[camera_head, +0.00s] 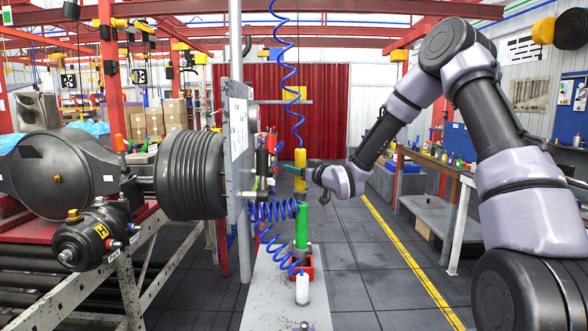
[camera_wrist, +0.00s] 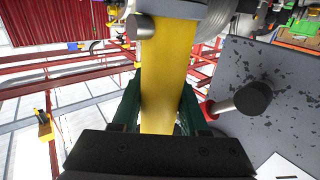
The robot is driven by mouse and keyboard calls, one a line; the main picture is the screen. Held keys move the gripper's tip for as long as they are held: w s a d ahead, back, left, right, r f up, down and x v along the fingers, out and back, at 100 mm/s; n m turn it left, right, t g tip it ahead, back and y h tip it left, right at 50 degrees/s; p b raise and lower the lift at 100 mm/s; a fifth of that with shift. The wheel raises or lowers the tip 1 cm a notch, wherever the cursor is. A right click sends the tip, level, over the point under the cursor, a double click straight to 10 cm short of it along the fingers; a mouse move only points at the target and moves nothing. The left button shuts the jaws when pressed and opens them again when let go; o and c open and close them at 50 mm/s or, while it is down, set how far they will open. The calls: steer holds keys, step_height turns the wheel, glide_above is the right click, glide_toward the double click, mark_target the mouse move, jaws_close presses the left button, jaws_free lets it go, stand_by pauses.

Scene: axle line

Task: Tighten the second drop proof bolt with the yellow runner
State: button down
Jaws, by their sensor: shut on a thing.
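The yellow runner (camera_head: 300,168) is upright beneath a blue coiled hose, right of a grey vertical panel (camera_head: 238,135). My gripper (camera_head: 302,172) is closed around it from the right. In the wrist view the yellow body (camera_wrist: 166,75) fills the space between the dark green fingers of my gripper (camera_wrist: 160,108). The runner's working end is not clearly visible. The axle (camera_head: 60,172) lies at the left with a ribbed black drum (camera_head: 190,175). I cannot pick out the drop proof bolts or tell whether the runner touches one.
Blue coiled hoses (camera_head: 272,210) hang close to the runner. A dark-capped rod (camera_wrist: 252,99) projects beside my gripper. The floor at right is open.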

steer(key=shift+r, duration=0.2)
steer(key=shift+s+f, duration=0.1)
steer(key=shift+f, duration=2.7)
steer(key=shift+d+f, duration=0.1)
steer(key=shift+f, duration=2.2)
steer(key=shift+r, duration=0.1)
step_height(320, 180, up, 7)
stand_by(1.1)
